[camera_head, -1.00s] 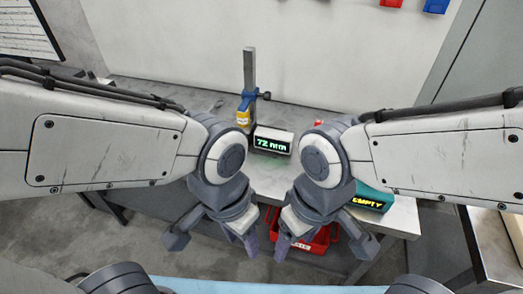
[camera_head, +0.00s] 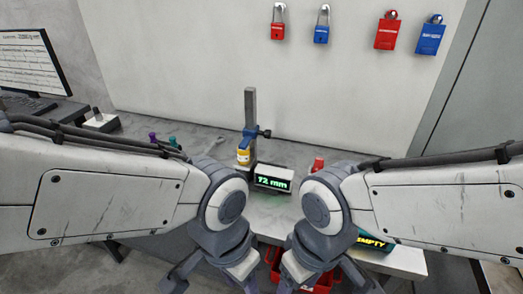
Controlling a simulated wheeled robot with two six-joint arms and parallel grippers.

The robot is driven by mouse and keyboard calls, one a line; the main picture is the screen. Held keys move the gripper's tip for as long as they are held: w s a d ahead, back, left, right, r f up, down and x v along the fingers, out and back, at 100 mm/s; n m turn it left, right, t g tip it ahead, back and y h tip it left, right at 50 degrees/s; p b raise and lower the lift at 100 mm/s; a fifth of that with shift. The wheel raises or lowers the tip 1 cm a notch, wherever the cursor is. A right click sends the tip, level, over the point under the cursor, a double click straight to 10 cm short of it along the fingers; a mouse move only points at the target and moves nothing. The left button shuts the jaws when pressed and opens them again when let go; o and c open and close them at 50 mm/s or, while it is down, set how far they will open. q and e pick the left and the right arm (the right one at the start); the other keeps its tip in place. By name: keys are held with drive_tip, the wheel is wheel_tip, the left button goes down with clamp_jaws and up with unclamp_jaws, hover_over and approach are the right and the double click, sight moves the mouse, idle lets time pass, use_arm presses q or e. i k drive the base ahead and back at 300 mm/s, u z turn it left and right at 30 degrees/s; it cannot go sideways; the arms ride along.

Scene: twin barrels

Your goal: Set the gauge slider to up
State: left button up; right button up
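The gauge (camera_head: 250,120) stands upright at the back of the workbench, with a grey vertical post. A blue slider (camera_head: 252,133) with a side knob sits low on the post, above a yellow-labelled part (camera_head: 243,156). A display box (camera_head: 273,180) beside it reads "72 mm" in green. My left gripper (camera_head: 220,286) is low in the picture, in front of the gauge, its fingertips cut off by the lower edge. My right gripper (camera_head: 315,288) is likewise low and partly cut off. Both are apart from the gauge, and I see nothing held.
A red crate (camera_head: 322,284) is partly hidden behind my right gripper. A teal box (camera_head: 375,245) reading "EMPTY" sits at the right. Red and blue padlocks (camera_head: 321,27) and tags (camera_head: 388,32) hang on the wall. A monitor (camera_head: 30,62) stands at the left. The bench back is mostly clear.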

sight(247, 135)
drive_tip(key=u, duration=0.75)
drive_tip(key=i, duration=0.4)
drive_tip(key=z, duration=1.7)
drive_tip(key=i, duration=0.5)
